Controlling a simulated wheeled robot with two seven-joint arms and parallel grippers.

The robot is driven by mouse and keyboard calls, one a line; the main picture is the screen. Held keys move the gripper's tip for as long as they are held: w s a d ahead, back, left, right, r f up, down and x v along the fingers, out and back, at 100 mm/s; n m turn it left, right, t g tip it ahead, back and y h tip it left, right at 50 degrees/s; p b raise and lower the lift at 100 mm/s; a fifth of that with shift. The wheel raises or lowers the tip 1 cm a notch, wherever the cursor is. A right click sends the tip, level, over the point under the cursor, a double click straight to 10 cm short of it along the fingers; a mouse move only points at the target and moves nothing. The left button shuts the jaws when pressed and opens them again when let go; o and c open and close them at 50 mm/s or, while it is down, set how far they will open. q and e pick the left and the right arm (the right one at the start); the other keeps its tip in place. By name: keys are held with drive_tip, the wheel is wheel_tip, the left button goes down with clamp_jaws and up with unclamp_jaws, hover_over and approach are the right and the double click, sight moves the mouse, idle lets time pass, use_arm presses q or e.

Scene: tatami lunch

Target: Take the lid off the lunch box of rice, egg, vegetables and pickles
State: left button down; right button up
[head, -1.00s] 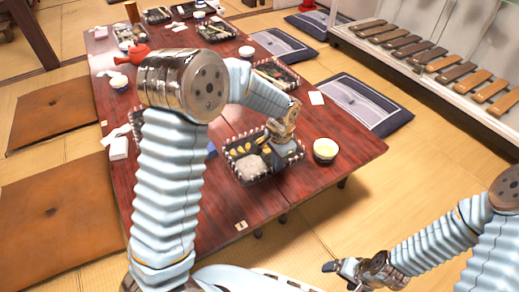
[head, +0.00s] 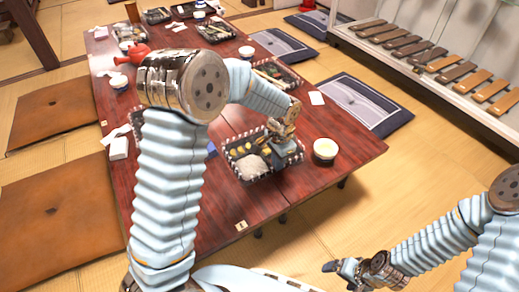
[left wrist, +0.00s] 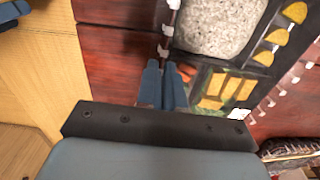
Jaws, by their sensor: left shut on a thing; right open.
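The lunch box (head: 238,168) with a black and white checked rim stands near the front right of the low table. It holds white rice, yellow slices and green and orange vegetables, also seen in the left wrist view (left wrist: 222,28). My left gripper (head: 282,147) reaches down over its right part. In the left wrist view its fingers (left wrist: 165,88) are close together at the box's edge, beside the rice and vegetables. They are shut on the lid, which looks clear and is hard to make out. My right gripper (head: 345,268) is open and empty, low at the front right, away from the table.
Another lunch box (head: 277,74) is farther back. A white box (head: 118,148) and a red teapot (head: 133,55) are at the left. The table's front is mostly clear.

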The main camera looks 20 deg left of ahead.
use_arm(q)
drive_tip(key=shift+r, duration=0.1)
drive_tip(key=shift+r+p, duration=1.9)
drive_tip(key=shift+r, duration=0.55)
